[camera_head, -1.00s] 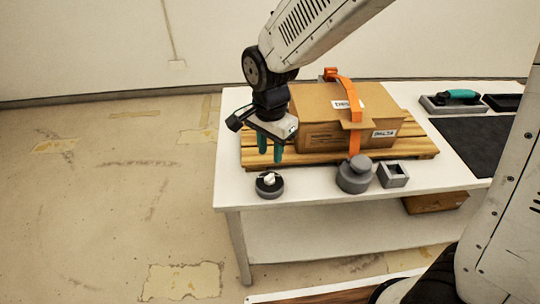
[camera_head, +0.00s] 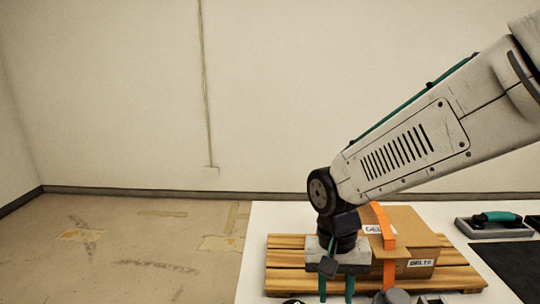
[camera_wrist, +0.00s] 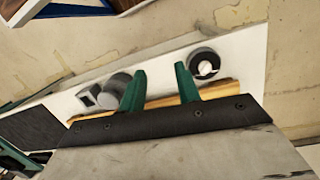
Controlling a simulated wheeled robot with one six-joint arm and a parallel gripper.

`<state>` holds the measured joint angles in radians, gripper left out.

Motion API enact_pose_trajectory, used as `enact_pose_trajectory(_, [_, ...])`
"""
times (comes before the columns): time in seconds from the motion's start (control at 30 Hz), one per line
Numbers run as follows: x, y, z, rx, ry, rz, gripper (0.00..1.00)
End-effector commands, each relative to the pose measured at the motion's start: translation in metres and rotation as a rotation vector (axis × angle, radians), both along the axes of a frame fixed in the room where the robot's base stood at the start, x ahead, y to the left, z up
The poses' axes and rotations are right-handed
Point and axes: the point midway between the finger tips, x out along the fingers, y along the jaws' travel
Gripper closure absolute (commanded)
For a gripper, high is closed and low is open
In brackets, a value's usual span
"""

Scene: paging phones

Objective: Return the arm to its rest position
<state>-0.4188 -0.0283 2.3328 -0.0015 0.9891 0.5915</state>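My gripper (camera_head: 337,287) hangs fingers down at the left front of the strapped cardboard box, near the bottom edge of the head view. In the wrist view its two green fingers (camera_wrist: 160,85) stand apart with nothing between them. The arm slants down to it from the upper right. The box (camera_head: 418,228), with an orange strap (camera_head: 383,230) and a label reading DELTA, sits on a wooden slatted pallet (camera_head: 455,279). My wrist hides part of the box and pallet.
A white table (camera_head: 256,225) bears the pallet. In the wrist view a dark round piece with a white knob (camera_wrist: 204,66), a grey round piece (camera_wrist: 117,86) and a square grey holder (camera_wrist: 88,97) stand along its edge. A green-handled tool (camera_head: 495,217) lies at right. Open floor is left.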

Motion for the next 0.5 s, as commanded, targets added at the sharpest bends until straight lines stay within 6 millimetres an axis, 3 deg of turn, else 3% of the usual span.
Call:
enact_pose_trajectory(0.2, [-0.047, -0.059, 0.048, 0.052, -0.011, 0.203, 0.67])
enact_pose_trajectory(0.5, [-0.114, -0.119, 0.089, 0.079, -0.121, 0.282, 0.67])
